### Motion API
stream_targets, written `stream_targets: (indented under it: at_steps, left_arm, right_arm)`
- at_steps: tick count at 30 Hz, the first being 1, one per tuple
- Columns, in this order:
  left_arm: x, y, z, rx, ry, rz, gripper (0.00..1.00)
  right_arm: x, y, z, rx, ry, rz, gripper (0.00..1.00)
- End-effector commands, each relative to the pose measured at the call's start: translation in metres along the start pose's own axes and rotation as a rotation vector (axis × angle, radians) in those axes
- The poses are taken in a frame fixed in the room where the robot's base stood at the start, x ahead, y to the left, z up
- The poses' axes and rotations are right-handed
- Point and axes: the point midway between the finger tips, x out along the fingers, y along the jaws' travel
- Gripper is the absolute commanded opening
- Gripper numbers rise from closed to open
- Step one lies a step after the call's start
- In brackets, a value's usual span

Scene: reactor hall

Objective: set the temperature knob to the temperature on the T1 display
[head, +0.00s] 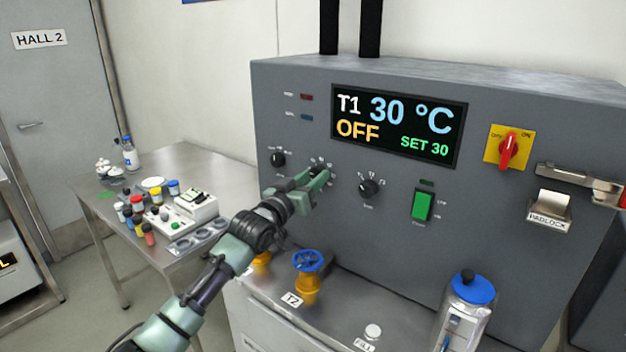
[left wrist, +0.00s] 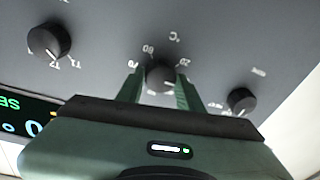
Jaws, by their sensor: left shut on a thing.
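The large display (head: 398,125) on the grey panel reads T1 30 °C, OFF and SET 30. My left gripper (head: 318,178) is at the middle knob of the panel's row and mostly hides it in the head view. In the left wrist view my left gripper's fingers (left wrist: 160,90) stand on both sides of the black temperature knob (left wrist: 161,77), shut on it. Numbers and a °C mark surround this knob. Its pointer's exact setting is hard to read. My right gripper is not in view.
A selector knob (head: 369,188) marked T1 and T2 is to the right, another black knob (head: 278,159) to the left. A green switch (head: 422,205), a red rotary switch (head: 507,150) and a blue valve wheel (head: 308,260) are nearby. A side table (head: 200,165) holds small items.

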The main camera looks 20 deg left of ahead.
Motion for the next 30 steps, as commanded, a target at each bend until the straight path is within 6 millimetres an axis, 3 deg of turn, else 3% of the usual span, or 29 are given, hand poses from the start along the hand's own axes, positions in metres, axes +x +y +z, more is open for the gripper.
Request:
stream_targets:
  at_steps: [8,9,10,11,22,30]
  left_arm:
    - [0.000,-0.001,0.002,0.000,-0.005,-0.002,0.00]
    - [0.000,-0.001,0.002,0.000,-0.005,-0.002,0.48]
    - [0.000,-0.001,0.002,0.000,-0.005,-0.002,0.56]
    - [0.000,-0.001,0.002,0.000,-0.005,-0.002,0.58]
    - [-0.004,-0.001,0.002,-0.001,-0.002,-0.001,0.58]
    - [-0.044,-0.001,0.004,0.000,-0.002,-0.001,0.58]
  right_arm:
    - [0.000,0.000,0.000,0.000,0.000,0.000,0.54]
    - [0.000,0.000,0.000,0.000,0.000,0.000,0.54]
    - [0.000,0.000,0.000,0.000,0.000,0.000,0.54]
    - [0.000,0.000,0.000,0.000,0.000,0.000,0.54]
    - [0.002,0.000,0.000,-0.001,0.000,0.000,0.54]
    - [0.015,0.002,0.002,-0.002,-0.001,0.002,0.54]
